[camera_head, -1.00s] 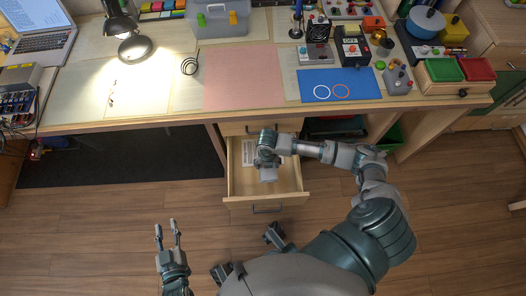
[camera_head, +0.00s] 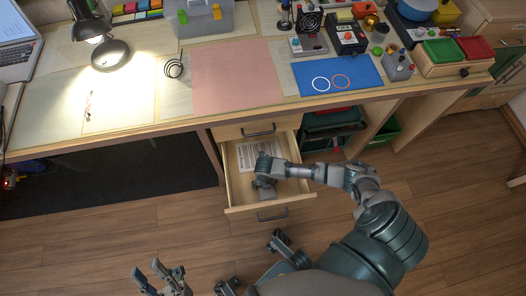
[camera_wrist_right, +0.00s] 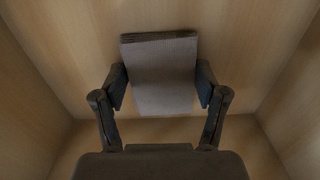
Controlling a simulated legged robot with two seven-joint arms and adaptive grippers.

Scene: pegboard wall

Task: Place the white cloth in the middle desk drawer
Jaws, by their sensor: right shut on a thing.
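The desk drawer (camera_head: 292,198) is pulled open below a shut drawer front (camera_head: 228,133). My right gripper (camera_head: 265,184) reaches down inside the open drawer. In the right wrist view my right gripper (camera_wrist_right: 160,92) is shut on the white cloth (camera_wrist_right: 160,75), a folded flat piece that looks grey in shade, between both fingers. Pale wooden drawer walls surround it. In the head view a small part of the cloth (camera_head: 267,194) shows below the gripper. Whether it touches the drawer floor I cannot tell. My left gripper (camera_head: 150,269) is open and empty over the floor.
A printed sheet (camera_head: 255,154) lies in the back of the drawer. The desktop above holds a lamp (camera_head: 108,48), a pink mat (camera_head: 236,78) and a blue mat (camera_head: 338,78). Green and dark bins (camera_head: 385,133) stand under the desk. The floor in front is clear.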

